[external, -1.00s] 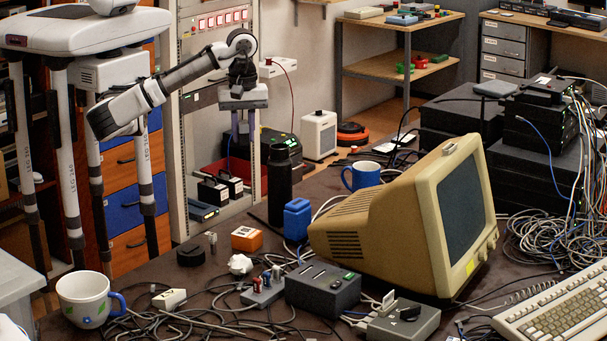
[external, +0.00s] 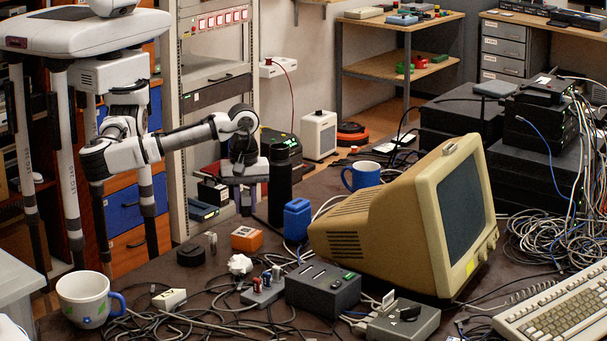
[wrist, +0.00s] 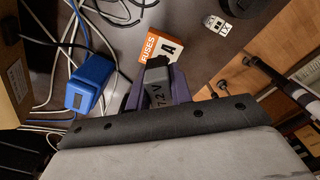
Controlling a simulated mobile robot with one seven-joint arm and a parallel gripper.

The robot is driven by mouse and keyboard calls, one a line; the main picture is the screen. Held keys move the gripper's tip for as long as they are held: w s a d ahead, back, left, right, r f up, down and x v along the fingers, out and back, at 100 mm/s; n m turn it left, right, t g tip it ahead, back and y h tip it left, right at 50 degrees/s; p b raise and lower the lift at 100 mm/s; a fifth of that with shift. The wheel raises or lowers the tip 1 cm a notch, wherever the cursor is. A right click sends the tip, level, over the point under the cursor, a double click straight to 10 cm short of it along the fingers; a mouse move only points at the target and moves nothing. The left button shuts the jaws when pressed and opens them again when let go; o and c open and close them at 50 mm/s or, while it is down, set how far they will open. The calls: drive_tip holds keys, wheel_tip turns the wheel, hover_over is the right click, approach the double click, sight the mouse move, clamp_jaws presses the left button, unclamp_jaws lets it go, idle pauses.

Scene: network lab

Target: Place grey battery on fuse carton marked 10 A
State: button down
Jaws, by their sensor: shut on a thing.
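My gripper (external: 246,202) points down behind the orange fuse carton (external: 246,239) on the dark table. In the wrist view its purple fingers (wrist: 162,88) are shut on the grey battery (wrist: 165,96), which has a black end and shows "7.2V". The battery hides part of the label, so the number cannot be read. The battery cannot be made out in the external view. Gripper and carton look apart.
A blue block (external: 297,219) and a tall black bottle (external: 280,186) stand close to the carton. A black disc (external: 190,255) and a small pale connector (external: 212,242) are left of it. A beige monitor (external: 365,222) and loose cables crowd the table.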

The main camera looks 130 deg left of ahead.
sight(247, 232)
drive_tip(key=shift+f, duration=2.2)
drive_tip(key=c, duration=1.3)
unclamp_jaws()
drive_tip(key=shift+f, duration=0.1)
drive_tip(key=shift+o, duration=0.2)
wheel_tip(247, 232, up, 12)
drive_tip(key=shift+r, duration=0.15)
